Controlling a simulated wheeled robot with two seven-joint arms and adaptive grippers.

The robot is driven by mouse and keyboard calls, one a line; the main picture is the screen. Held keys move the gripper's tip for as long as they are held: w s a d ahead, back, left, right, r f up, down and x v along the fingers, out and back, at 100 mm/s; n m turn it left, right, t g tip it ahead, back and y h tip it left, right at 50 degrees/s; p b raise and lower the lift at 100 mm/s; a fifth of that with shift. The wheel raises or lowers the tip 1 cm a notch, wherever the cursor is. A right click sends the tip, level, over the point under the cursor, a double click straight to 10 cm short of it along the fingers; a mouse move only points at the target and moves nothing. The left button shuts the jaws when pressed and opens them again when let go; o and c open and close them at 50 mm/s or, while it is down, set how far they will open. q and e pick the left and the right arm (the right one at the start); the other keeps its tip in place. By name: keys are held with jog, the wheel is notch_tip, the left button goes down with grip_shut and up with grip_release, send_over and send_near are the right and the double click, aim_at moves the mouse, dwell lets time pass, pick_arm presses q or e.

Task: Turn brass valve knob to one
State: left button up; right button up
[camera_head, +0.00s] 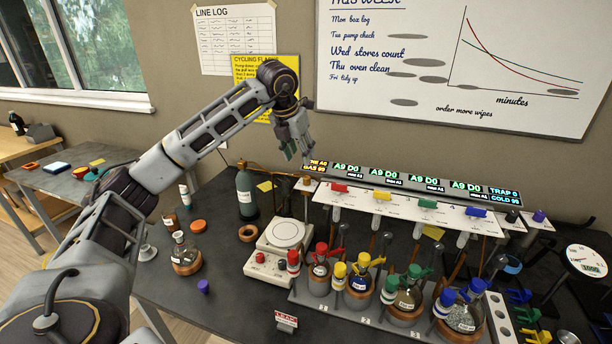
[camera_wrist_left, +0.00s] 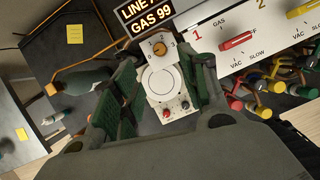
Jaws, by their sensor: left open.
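The brass valve knob (camera_head: 307,181) is at the left end of the white manifold panel (camera_head: 400,202), just under the lit display. In the left wrist view the round brass knob (camera_wrist_left: 160,48) sits on a white plate with dark numerals around it; I cannot read its setting surely. My left gripper (camera_head: 296,150) is above the knob, pointing down and apart from it. In the left wrist view its green-padded fingers (camera_wrist_left: 166,68) are spread wide with nothing between them, the knob showing just beyond the tips. My right gripper is not in view.
A white hotplate (camera_head: 285,236) stands in front of the knob. A dark green bottle (camera_head: 246,190) is to its left. Several coloured levers, such as the red one (camera_head: 339,188), line the panel. Flasks with coloured taps (camera_head: 361,285) stand in front.

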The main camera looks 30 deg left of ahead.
aim_at(307, 177)
pick_arm(q)
jog(key=p+x, duration=0.1)
jog(key=x, duration=0.9)
jog(key=shift+w+f, duration=0.1)
jog(key=shift+f, duration=0.25)
grip_shut()
